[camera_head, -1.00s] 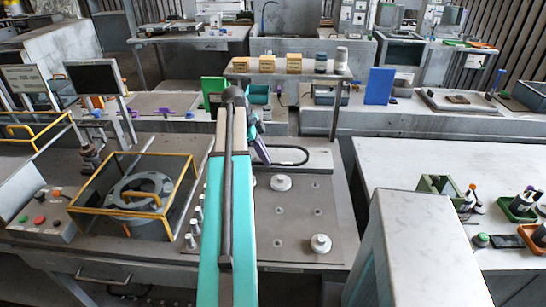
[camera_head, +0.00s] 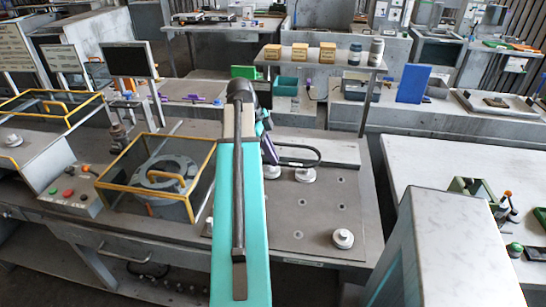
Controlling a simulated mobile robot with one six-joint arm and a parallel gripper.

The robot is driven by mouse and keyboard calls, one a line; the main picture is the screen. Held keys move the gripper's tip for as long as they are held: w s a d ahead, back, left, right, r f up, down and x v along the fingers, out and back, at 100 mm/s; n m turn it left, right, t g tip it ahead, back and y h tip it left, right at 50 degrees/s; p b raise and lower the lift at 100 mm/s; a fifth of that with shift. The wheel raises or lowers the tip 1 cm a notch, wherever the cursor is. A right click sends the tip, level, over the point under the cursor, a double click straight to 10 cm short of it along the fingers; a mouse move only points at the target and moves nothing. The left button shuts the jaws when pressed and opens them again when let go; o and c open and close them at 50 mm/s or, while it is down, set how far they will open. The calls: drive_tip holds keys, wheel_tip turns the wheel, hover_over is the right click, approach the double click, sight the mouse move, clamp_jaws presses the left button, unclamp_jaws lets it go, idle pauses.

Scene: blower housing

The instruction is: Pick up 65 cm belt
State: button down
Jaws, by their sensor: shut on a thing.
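The belt is a thin black loop (camera_head: 318,152), seen over the far part of the grey worktop plate. The teal arm hides much of the gripper, and the exact grip on the belt is too small to see. The belt's lower edge overlaps a white round pulley (camera_head: 305,175) in the picture; I cannot tell whether they touch.
A second white pulley (camera_head: 343,238) stands at the plate's front right. A yellow-framed guard (camera_head: 158,180) covers a round housing to the left, beside a button box (camera_head: 70,193). Behind stands a shelf (camera_head: 320,63) with wooden blocks and jars. A white-topped bench (camera_head: 445,165) is at right.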

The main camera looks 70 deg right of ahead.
idle(0.3)
drive_tip(key=shift+r+p, duration=1.6)
drive_tip(key=shift+r, duration=0.9)
drive_tip(key=shift+r, duration=0.15)
